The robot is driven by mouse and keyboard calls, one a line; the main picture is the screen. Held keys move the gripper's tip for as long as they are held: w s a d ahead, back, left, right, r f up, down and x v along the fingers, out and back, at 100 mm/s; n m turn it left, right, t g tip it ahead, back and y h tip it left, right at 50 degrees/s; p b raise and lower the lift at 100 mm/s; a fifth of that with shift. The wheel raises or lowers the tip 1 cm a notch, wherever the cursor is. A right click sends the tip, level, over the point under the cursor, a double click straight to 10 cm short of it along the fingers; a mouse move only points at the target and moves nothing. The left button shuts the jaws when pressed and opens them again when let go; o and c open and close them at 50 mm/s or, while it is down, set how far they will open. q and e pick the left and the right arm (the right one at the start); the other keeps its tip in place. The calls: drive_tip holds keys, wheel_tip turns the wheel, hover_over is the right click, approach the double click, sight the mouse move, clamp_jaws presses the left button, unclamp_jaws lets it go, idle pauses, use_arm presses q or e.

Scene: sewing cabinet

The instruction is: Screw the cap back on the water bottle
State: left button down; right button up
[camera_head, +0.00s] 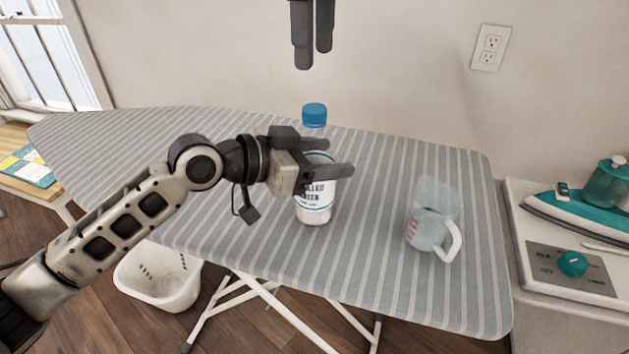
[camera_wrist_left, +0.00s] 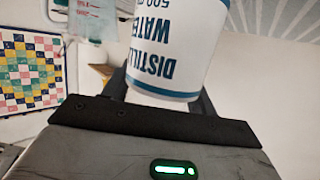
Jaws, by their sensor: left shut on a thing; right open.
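The water bottle (camera_head: 315,214) stands upright on the striped ironing board, with a white label reading distilled water. The blue cap (camera_head: 314,113) sits on top of its neck; I cannot tell how tightly. My left gripper (camera_head: 338,157) is shut around the bottle's upper body from the left and hides part of it. In the left wrist view the bottle (camera_wrist_left: 178,48) appears upside down between the fingers, and its cap is out of sight. My right gripper (camera_head: 313,58) hangs above the cap, fingers pointing down, open and empty, apart from the cap.
A clear measuring cup (camera_head: 436,198) with a handle stands to the right on the ironing board (camera_head: 385,290). A teal iron (camera_head: 575,212) rests on a side cabinet at far right. A white basket (camera_head: 158,285) is on the floor. The board's left part is clear.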

sight(314, 108)
drive_tip(key=shift+n, duration=0.4)
drive_tip(key=shift+f, duration=0.15)
drive_tip(key=shift+f, duration=3.9)
drive_tip(key=c, duration=1)
drive_tip(key=o, duration=1.1)
drive_tip(key=shift+o, duration=0.2)
